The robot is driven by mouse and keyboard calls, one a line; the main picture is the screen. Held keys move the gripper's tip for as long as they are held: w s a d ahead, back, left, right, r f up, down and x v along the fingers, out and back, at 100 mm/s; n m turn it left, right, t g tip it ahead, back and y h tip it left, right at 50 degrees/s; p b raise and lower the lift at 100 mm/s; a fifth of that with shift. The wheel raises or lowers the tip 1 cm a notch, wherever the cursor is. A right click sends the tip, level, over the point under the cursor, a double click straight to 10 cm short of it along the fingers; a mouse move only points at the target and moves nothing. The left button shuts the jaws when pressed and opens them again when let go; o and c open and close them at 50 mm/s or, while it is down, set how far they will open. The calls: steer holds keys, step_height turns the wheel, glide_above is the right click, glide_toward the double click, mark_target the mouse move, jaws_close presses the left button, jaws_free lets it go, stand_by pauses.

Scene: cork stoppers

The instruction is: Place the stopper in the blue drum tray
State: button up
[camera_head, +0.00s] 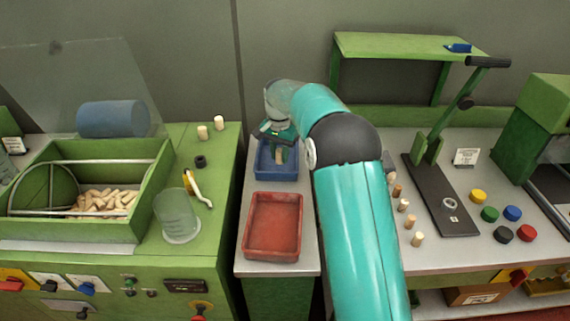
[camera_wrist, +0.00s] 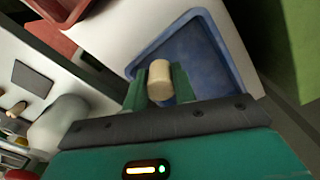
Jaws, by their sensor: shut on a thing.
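My gripper (camera_wrist: 160,88) is shut on a pale cork stopper (camera_wrist: 159,76), which sits between the green fingers in the wrist view. The blue tray (camera_head: 270,175) stands on the narrow middle table, and it also fills the upper middle of the wrist view (camera_wrist: 207,55). In the head view my gripper (camera_head: 280,152) is over the back part of the blue tray, with the stopper small between its fingers. I cannot tell whether the stopper touches the tray floor.
A red tray (camera_head: 274,227) is directly in front of the blue one. Several loose stoppers (camera_head: 404,205) stand on the right bench beside a lever press (camera_head: 440,195). On the left are a green hopper with stoppers (camera_head: 103,200) and a clear beaker (camera_head: 177,216).

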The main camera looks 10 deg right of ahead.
steer(key=shift+w+d+f, duration=0.25)
steer(key=shift+d+f, duration=0.2)
steer(key=shift+f, duration=0.15)
steer(key=shift+w+d+f, duration=0.2)
steer(key=shift+d+f, duration=0.2)
steer(key=shift+f, duration=0.15)
steer(key=shift+w+d+f, duration=0.1)
steer(key=shift+f, duration=0.8)
steer(key=shift+w+d+f, duration=0.1)
steer(key=shift+f, duration=0.8)
steer(key=o, duration=0.7)
steer(key=shift+f, duration=0.15)
steer(key=shift+c, duration=0.2)
step_height(320, 180, up, 12)
steer(key=shift+r, duration=0.2)
